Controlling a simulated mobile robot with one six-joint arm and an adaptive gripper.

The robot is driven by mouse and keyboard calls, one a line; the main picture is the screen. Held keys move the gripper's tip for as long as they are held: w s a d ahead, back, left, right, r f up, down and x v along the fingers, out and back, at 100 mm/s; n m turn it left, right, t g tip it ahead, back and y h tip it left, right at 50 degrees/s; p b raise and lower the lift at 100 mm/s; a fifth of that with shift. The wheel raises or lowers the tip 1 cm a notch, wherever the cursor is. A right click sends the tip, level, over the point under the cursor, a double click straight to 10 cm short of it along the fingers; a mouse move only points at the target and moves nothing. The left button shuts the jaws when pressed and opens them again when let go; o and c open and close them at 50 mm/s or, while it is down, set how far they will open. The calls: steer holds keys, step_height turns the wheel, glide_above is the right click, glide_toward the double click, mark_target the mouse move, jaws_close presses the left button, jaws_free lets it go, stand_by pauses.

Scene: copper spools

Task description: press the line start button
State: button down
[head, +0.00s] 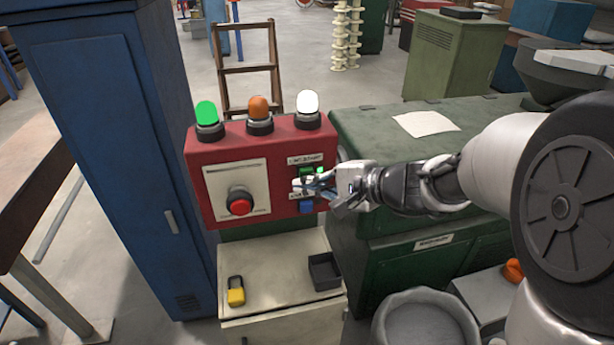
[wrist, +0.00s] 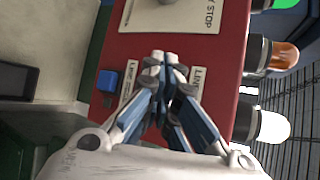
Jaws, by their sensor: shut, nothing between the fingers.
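A red control box (head: 262,142) carries a red mushroom stop button (head: 239,203) on a pale plate, with a green button (head: 306,171) and a blue button (head: 306,207) at its right side. My gripper (head: 308,186) is shut and empty, its tips at the panel face between the green and blue buttons, partly covering the green one. In the wrist view my gripper (wrist: 164,62) hides the green button, while the blue button (wrist: 108,81) shows to its left. Labels beginning "LINE" (wrist: 196,82) flank the fingers. I cannot tell whether the tips touch the panel.
Green, orange and white lamps (head: 308,104) stand on the box; green and white look bright. A blue cabinet (head: 115,150) stands left. A pale cabinet top (head: 270,268) below holds a yellow padlock (head: 236,294) and a dark tray (head: 324,271). A green cabinet (head: 370,130) is right.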

steer(key=shift+w+a, duration=0.1)
steer(key=shift+w, duration=0.3)
stand_by(0.6)
stand_by(0.3)
steer(key=shift+s+d+b, duration=0.25)
steer(key=shift+s+b, duration=0.4)
steer(key=shift+s, duration=0.2)
steer(key=shift+s+d+b, duration=0.2)
steer(key=shift+s+b, duration=0.1)
steer(key=shift+s, duration=0.5)
steer(key=shift+s+d+b, duration=0.25)
steer(key=shift+s, duration=0.55)
steer(key=shift+s+d+b, duration=0.2)
steer(key=shift+s+b, duration=0.1)
steer(key=shift+s, duration=0.5)
